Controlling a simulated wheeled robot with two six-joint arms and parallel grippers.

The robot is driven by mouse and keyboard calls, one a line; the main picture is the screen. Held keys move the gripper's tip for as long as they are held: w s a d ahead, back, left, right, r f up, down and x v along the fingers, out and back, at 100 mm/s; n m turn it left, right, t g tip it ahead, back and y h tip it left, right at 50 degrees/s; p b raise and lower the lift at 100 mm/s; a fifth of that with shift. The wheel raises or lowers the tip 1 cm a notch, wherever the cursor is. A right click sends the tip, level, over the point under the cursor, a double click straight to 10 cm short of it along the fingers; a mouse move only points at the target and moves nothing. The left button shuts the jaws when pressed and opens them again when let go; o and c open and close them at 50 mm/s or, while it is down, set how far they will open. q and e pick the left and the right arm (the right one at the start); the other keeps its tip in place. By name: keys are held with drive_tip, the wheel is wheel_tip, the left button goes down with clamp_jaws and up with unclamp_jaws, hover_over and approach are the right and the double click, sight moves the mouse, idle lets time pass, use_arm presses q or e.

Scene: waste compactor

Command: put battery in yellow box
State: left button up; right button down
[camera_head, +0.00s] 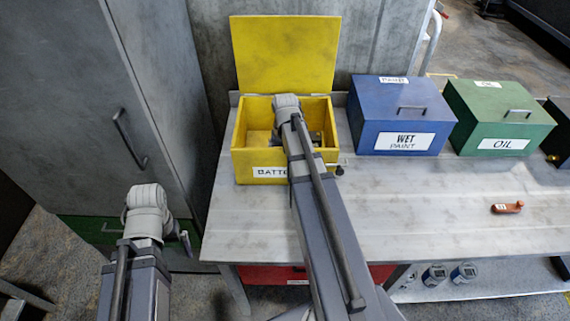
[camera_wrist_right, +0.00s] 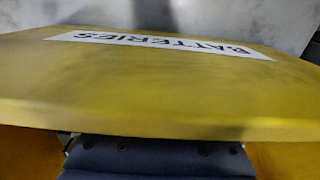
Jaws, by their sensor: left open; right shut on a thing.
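The yellow box (camera_head: 240,165) stands on the metal bench with its lid (camera_head: 285,55) raised at the back. Its front label is partly covered by my right arm. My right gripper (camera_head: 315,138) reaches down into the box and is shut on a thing. That thing, taken as the battery, is hidden by the arm and box wall. The right wrist view shows a yellow panel (camera_wrist_right: 150,85) close up, its BATTERIES label upside down. My left gripper (camera_head: 147,205) is open at the lower left, in front of the cabinet, away from the box. Its fingertips are hard to make out.
A closed blue wet paint box (camera_head: 365,137) and a closed green oil box (camera_head: 465,135) stand right of the yellow box. A small red object (camera_head: 507,207) lies on the bench (camera_head: 420,200). A grey cabinet (camera_head: 165,80) is left.

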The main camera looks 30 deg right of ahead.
drive_tip(key=shift+f, duration=0.1)
unclamp_jaws()
drive_tip(key=shift+r, duration=0.2)
wheel_tip(320, 180, up, 12)
drive_tip(key=p, duration=1.2)
